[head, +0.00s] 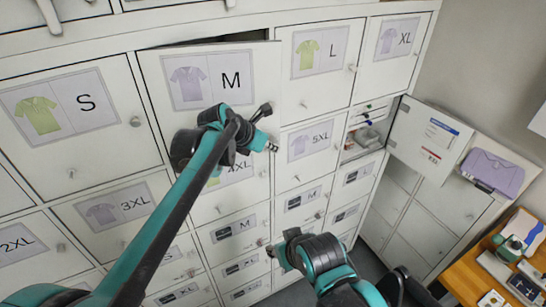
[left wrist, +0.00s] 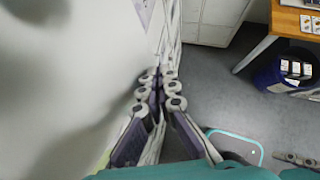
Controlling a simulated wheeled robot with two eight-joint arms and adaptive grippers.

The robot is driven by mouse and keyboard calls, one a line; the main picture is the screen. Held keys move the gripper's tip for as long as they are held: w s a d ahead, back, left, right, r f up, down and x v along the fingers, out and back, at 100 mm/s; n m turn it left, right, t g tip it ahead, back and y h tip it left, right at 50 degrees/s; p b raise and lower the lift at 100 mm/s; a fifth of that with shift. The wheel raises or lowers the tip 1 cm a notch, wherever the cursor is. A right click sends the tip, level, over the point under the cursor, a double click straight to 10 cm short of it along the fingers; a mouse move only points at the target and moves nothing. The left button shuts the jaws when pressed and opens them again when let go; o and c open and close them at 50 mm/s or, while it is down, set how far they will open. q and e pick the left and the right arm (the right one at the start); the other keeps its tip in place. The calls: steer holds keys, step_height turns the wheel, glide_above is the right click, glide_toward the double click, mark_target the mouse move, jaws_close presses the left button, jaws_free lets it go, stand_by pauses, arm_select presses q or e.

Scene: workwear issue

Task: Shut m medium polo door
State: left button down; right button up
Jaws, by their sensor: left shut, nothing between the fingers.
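The M medium polo door (head: 222,78), white with a purple polo picture and a large M, stands slightly ajar in the head view. A dark gap shows along its top edge, and its right edge stands out from the cabinet. My left gripper (head: 268,143) is shut and empty, by the lower right part of this door; I cannot tell whether it touches. In the left wrist view its closed fingers (left wrist: 157,92) point along a pale surface close on the left. My right gripper (head: 281,256) is lower, in front of the small lower doors; its fingers are unclear.
Doors S (head: 66,103), L (head: 318,62) and XL (head: 398,40) look shut. At the right, another door (head: 430,140) stands open beside a compartment with items. A wooden desk (head: 455,270) stands at the lower right. A dark blue bin (left wrist: 282,75) stands on the grey floor.

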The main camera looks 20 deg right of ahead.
arm_select(q)
steer(key=w+d+p, duration=0.1)
steer(key=w, duration=0.9)
steer(key=shift+w, duration=0.35)
